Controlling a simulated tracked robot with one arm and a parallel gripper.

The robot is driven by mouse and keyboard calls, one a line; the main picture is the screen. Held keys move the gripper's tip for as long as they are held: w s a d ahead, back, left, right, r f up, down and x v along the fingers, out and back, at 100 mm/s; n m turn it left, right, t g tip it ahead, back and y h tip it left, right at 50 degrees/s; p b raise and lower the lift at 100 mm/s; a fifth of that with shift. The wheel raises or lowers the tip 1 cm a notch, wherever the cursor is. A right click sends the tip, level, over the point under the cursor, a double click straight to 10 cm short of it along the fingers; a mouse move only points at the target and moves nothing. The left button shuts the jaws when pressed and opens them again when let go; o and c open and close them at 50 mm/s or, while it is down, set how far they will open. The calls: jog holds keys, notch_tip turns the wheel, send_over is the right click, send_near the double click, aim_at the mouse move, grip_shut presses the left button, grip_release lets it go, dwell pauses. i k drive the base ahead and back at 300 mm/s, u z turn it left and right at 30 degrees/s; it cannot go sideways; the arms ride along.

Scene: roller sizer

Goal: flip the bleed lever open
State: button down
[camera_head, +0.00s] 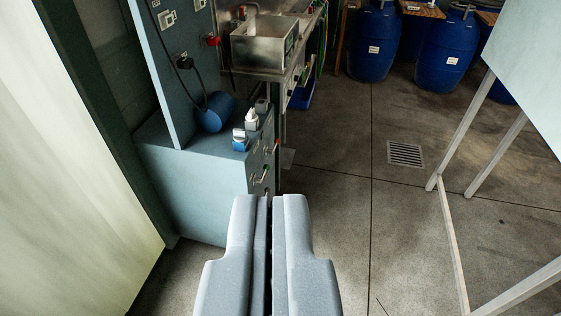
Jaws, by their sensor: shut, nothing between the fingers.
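My gripper (269,204) is in the lower middle of the view, its two grey fingers together and empty, pointing forward over the floor. Ahead of it and slightly left stands a blue-grey cabinet (190,190). Small fittings sit on the cabinet's right-hand face, among them a pale handle-like fitting (262,176) and a red-orange one (277,146). They are too small for me to tell which is the bleed lever or how it is set. My gripper appears apart from the cabinet.
A blue cylinder (216,112) and small bottle-like items stand on the cabinet. Behind is a steel sink (262,50). Blue barrels (375,42) stand at the back. A metal-legged frame (465,130) is at right, a pale panel (65,150) at left. Floor around the drain grate (405,153) is clear.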

aim_at(276, 141)
jog(key=u, duration=0.15)
jog(key=k, duration=0.1)
jog(key=z, duration=0.7)
jog(key=i, duration=1.1)
jog(key=z, duration=0.4)
jog(key=i, duration=1.3)
jog(key=u, duration=0.7)
jog(key=i, duration=0.45)
jog(key=u, duration=0.4)
